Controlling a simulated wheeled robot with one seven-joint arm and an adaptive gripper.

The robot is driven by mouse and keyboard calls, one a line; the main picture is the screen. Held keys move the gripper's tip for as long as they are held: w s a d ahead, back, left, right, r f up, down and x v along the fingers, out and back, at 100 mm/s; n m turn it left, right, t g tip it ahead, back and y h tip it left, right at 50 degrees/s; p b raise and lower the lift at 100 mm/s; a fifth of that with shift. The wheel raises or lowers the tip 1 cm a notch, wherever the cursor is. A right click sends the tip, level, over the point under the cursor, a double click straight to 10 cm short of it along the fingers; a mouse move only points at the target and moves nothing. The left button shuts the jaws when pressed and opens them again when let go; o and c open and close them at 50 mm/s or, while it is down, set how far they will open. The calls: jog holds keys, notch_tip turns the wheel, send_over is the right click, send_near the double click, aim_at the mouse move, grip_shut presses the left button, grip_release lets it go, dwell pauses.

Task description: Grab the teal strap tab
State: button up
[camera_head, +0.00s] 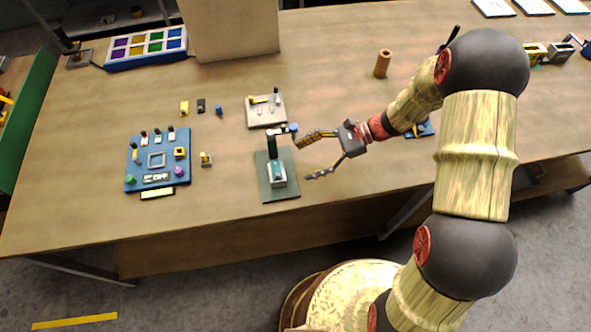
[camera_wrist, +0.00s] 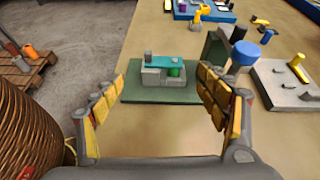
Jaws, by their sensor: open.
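The teal strap tab (camera_wrist: 160,61) lies across a grey block (camera_wrist: 153,76) on a dark green base plate (camera_wrist: 150,95), with a green round piece under its right part. In the head view the teal tab (camera_head: 277,170) is at the front of the green plate (camera_head: 284,194). My gripper (camera_head: 303,160) is open and empty, to the right of the plate, its fingers pointing left. In the wrist view my gripper (camera_wrist: 161,77) has its fingers either side of the tab, which shows ahead between them, apart from both.
A dark green post (camera_head: 272,144) with a blue-topped part (camera_wrist: 243,55) stands at the back of the plate, close to one finger. A pale plate (camera_head: 266,111) with small parts lies behind. A blue board (camera_head: 157,165) is left.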

aim_at(276, 169)
jog(key=shift+m, duration=0.5)
jog(key=shift+w+a+r+b+x, duration=0.15)
jog(key=shift+r+b+x, duration=0.15)
jog(key=shift+x, duration=1.05)
jog(key=shift+a+r+b+x, duration=0.2)
jog(key=shift+b+x, duration=0.15)
jog(key=shift+x, duration=1)
jog(key=shift+w+a+r+b+x, duration=0.1)
jog(key=shift+r+b+x, duration=0.2)
jog(key=shift+x, duration=1.05)
jog(key=shift+d, duration=0.1)
jog(key=shift+c, duration=0.2)
jog(key=c, duration=0.9)
